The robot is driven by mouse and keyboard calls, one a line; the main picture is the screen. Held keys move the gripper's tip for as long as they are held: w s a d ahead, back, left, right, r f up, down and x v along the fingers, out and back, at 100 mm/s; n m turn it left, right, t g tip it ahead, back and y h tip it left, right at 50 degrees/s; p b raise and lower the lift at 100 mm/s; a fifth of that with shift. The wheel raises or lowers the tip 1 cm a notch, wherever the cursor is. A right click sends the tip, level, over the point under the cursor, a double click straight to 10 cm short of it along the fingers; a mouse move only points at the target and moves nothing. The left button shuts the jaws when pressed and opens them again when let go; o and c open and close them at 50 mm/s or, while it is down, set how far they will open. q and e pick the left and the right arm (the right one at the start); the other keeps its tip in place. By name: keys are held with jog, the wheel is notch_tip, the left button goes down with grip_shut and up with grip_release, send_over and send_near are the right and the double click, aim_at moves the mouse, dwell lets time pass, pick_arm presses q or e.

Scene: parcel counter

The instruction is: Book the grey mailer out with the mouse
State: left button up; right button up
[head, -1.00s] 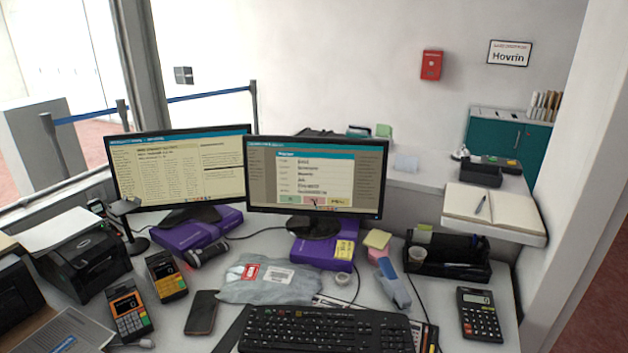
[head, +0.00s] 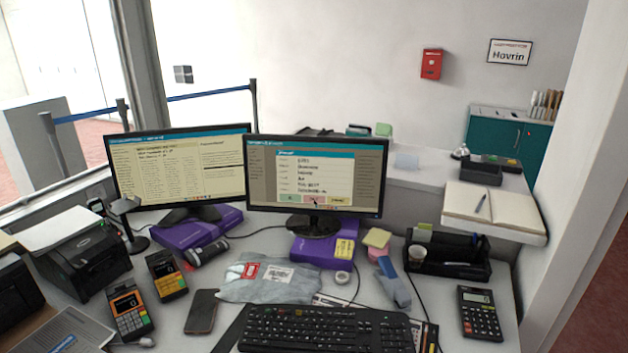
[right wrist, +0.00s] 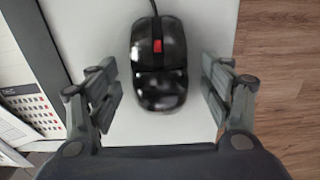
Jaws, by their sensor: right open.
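The grey mailer (head: 268,280) lies flat on the counter behind the keyboard, with a red-and-white label and a white label on top. The black mouse (right wrist: 158,62) with a red wheel shows in the right wrist view on a pale surface. My right gripper (right wrist: 160,95) is open, its fingers on either side of the mouse's near end, apart from it. The right monitor (head: 314,178) shows a pop-up with a list and green, pink and yellow buttons; the pointer is at the pink one. My left gripper is not in view.
The keyboard (head: 322,329) is at the front. The left monitor (head: 180,172) shows a text table. Card terminals (head: 130,309), a phone (head: 201,311), a calculator (head: 479,312) and a black organiser (head: 447,258) stand around. In the wrist view, wooden floor (right wrist: 283,70) lies beyond the surface's right edge.

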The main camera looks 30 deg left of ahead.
notch_tip(320, 180, up, 12)
jog(key=shift+f, duration=0.15)
dwell(0.5)
